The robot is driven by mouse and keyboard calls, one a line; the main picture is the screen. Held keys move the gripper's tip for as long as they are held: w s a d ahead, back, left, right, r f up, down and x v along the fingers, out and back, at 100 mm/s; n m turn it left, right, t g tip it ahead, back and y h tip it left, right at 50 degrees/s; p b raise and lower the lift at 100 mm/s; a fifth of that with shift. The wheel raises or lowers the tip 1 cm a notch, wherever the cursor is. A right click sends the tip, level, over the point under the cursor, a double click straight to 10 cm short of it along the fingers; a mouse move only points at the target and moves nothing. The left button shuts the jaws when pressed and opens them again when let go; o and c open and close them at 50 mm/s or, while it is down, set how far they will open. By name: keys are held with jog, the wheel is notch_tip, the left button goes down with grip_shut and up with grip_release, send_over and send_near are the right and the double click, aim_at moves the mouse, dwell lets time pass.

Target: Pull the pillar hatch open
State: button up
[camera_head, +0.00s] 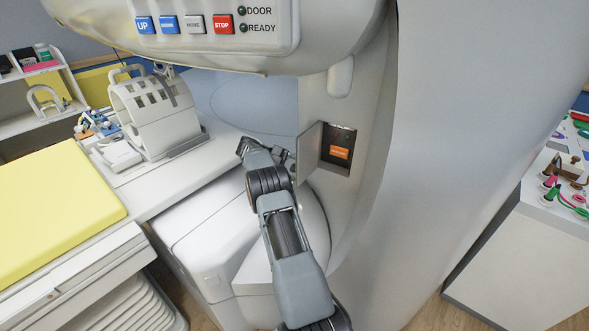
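The pillar hatch (310,150) is a small grey door on the white pillar (350,205). It stands swung out to the left of its opening. The dark recess behind it shows an orange label (340,152) and a small green light. My gripper (286,158) is just left of the hatch door, at the end of my arm, which reaches up from the bottom of the picture. The fingers are small and partly hidden by the wrist. I cannot tell whether they touch the door or are open or shut.
A control panel (195,44) with UP, HOME and STOP buttons overhangs above. A patient table with a white slatted coil (155,112) and yellow pad (55,210) lies left. A white cabinet (540,245) with coloured items stands right. Some floor is free before the cabinet.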

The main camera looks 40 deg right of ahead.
notch_tip(320, 180, up, 4)
jog(key=p, duration=0.3)
jog(key=shift+f, duration=0.1)
jog(key=shift+s+a+b, duration=0.15)
jog(key=shift+s+b, duration=0.05)
jog(key=shift+b, duration=0.15)
jog(key=s+a+r+b, duration=0.3)
jog(key=s+a+r, duration=0.5)
jog(key=s, duration=0.3)
jog(key=shift+r, duration=0.6)
jog(key=shift+d, duration=0.1)
